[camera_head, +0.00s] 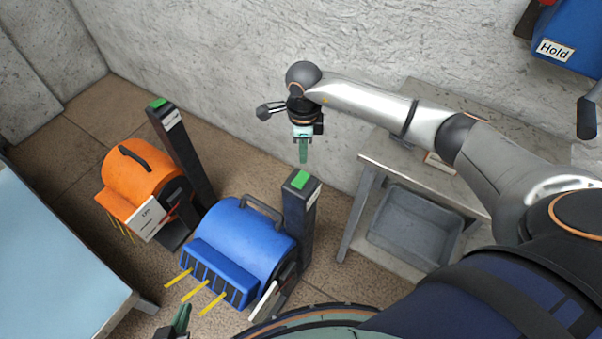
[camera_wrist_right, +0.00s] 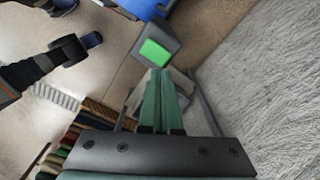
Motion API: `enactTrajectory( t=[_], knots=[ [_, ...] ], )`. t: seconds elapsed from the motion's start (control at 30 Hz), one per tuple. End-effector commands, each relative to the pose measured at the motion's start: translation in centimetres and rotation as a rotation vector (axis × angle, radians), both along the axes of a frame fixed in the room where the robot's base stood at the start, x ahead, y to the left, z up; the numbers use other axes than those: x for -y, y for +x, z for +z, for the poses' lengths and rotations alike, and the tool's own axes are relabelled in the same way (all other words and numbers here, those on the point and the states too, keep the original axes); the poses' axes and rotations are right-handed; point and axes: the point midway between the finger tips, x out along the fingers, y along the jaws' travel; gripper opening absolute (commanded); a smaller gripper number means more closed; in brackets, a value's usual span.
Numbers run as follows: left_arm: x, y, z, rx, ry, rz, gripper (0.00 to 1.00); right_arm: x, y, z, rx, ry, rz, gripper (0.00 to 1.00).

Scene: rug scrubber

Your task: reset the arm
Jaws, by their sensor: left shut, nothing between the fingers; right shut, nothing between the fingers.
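My right arm reaches across the head view from the right. Its gripper (camera_head: 303,152) points down with its green fingers together and empty, above and beside the dark post with a green top (camera_head: 300,180). In the right wrist view the closed fingers (camera_wrist_right: 160,98) show, with the green top (camera_wrist_right: 155,52) beyond them. My left gripper (camera_head: 181,318) is only partly in view at the bottom edge of the head view, shut and empty, below the blue scrubber machine (camera_head: 235,240).
An orange machine (camera_head: 143,180) with its own dark post (camera_head: 182,155) stands to the left. A light blue table (camera_head: 50,260) is at the far left. A metal table (camera_head: 385,175) with a grey bin (camera_head: 413,228) is on the right. A blue box marked "Hold" (camera_head: 570,35) is top right.

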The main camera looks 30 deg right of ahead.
Motion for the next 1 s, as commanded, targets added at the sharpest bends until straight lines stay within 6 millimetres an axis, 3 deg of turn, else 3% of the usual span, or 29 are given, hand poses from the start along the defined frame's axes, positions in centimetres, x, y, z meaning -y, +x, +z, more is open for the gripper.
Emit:
enactTrajectory(
  t=[0.47, 0.57, 0.67, 0.8, 0.9, 1.0],
  knots=[
    [0.0, 0.0, 0.0, 0.000, 0.000, 0.000, 0.00, -0.1, -0.1, -0.1, -0.002, 0.003, 0.000, 0.00],
    [0.0, 0.0, 0.1, 0.000, 0.000, 0.000, 0.00, -1.6, -0.7, -0.6, -0.013, 0.057, 0.000, 0.00],
    [0.0, 0.0, 0.5, 0.001, 0.000, 0.001, 0.00, -5.4, -2.2, -1.4, -0.040, 0.206, -0.012, 0.00],
    [-0.3, 0.1, 1.2, 0.005, 0.003, 0.005, 0.00, -14.4, -5.9, -1.0, -0.119, 0.579, -0.100, 0.00],
    [-0.6, 0.1, 1.8, 0.008, 0.007, 0.010, 0.00, -20.8, -8.4, 1.7, -0.209, 0.909, -0.255, 0.00],
    [-0.8, 0.0, 2.1, 0.008, 0.010, 0.014, 0.00, -24.7, -9.4, 5.7, -0.313, 1.221, -0.486, 0.00]
  ],
)
